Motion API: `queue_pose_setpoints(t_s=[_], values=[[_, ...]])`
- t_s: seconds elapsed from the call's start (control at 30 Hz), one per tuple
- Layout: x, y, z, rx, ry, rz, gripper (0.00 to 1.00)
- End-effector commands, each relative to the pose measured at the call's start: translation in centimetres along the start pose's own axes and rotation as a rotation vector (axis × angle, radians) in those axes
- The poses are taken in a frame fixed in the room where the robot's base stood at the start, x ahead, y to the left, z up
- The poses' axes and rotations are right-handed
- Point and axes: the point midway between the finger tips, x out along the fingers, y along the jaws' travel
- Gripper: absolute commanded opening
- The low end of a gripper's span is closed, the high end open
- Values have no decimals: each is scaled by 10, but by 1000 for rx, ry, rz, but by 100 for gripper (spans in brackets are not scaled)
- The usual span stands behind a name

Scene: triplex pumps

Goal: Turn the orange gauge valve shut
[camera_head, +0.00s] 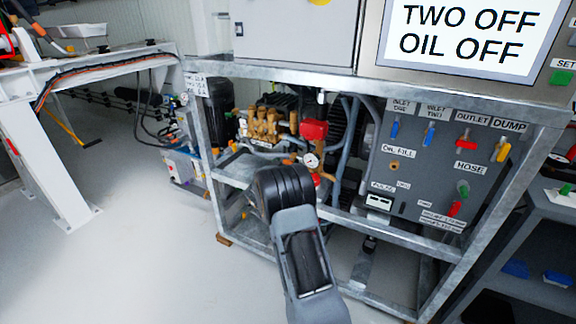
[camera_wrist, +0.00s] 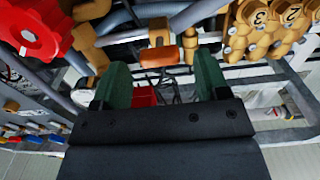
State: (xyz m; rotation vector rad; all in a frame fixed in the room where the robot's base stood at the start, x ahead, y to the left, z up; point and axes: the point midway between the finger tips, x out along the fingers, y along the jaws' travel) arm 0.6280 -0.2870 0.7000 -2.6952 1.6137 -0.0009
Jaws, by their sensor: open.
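The orange valve handle (camera_wrist: 160,56) shows in the wrist view as a short block on a brass stem. It sits just beyond and between the fingertips of my gripper (camera_wrist: 163,72). The two green fingers are spread, one on either side, with nothing held. I cannot tell whether a finger touches the handle. In the head view my dark grey arm reaches into the pump frame, and my gripper and the valve are hidden behind it. A round white pressure gauge (camera_head: 311,160) shows just beyond the arm.
Brass pump heads (camera_wrist: 262,28) and a red knob (camera_wrist: 30,30) crowd the wrist view's upper corners. Grey hoses run behind. The metal frame's rail (camera_head: 370,222) crosses in front. A labelled valve panel (camera_head: 420,170) stands right. The floor at left is clear.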

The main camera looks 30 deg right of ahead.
Motion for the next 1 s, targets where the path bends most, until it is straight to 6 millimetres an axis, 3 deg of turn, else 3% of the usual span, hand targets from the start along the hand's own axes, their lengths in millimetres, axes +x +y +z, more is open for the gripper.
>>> queue_pose_setpoints(t_s=[0.23,0.67,1.0], values=[[24,0,1,0,0,-1,68],[29,0,0,-1,0,-1,67],[29,0,0,0,0,-1,35]])
